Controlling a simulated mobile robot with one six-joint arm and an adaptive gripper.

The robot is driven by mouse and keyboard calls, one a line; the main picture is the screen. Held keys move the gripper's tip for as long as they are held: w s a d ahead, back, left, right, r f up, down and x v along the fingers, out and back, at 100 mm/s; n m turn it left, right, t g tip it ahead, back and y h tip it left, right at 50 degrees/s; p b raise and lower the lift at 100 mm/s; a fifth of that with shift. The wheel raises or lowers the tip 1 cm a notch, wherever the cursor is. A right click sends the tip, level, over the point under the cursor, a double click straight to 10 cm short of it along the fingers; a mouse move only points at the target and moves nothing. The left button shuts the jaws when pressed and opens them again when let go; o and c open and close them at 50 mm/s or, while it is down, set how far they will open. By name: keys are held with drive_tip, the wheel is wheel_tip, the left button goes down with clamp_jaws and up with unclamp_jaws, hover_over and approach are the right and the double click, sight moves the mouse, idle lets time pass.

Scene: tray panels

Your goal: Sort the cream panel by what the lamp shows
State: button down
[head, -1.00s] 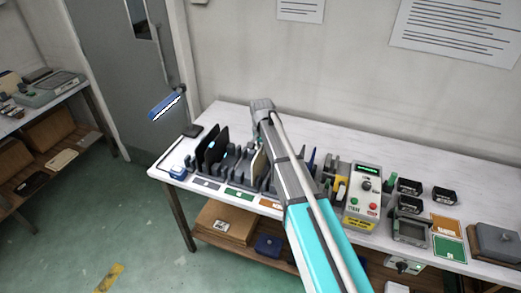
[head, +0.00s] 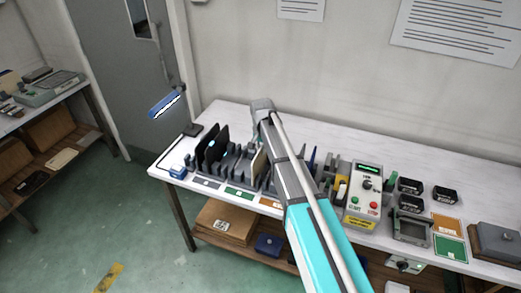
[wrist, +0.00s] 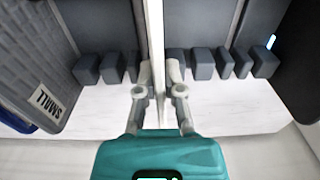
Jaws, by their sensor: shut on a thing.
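The cream panel (head: 259,164) stands upright in the rack of dark slots on the bench, partly hidden by my arm. In the wrist view the panel (wrist: 158,45) shows edge-on as a thin pale strip between rows of dark grey rack posts (wrist: 203,64). My gripper (wrist: 159,78) is shut on it, one finger on each side. In the head view my arm hides the fingers. A grey tester box (head: 366,192) with a green-lit display and green and red buttons stands right of my arm. I cannot tell which part is the lamp.
Dark panels (head: 211,149) stand in the rack to the left. Grey, green and orange labels (head: 240,193) line its front. Several black blocks (head: 409,186), an orange card (head: 446,225) and a green card (head: 450,248) lie right of the tester. The bench's back strip is clear.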

drive_tip(key=shift+f, duration=0.25)
idle(0.3)
drive_tip(key=c, duration=0.7)
unclamp_jaws()
drive_tip(key=shift+r, duration=0.15)
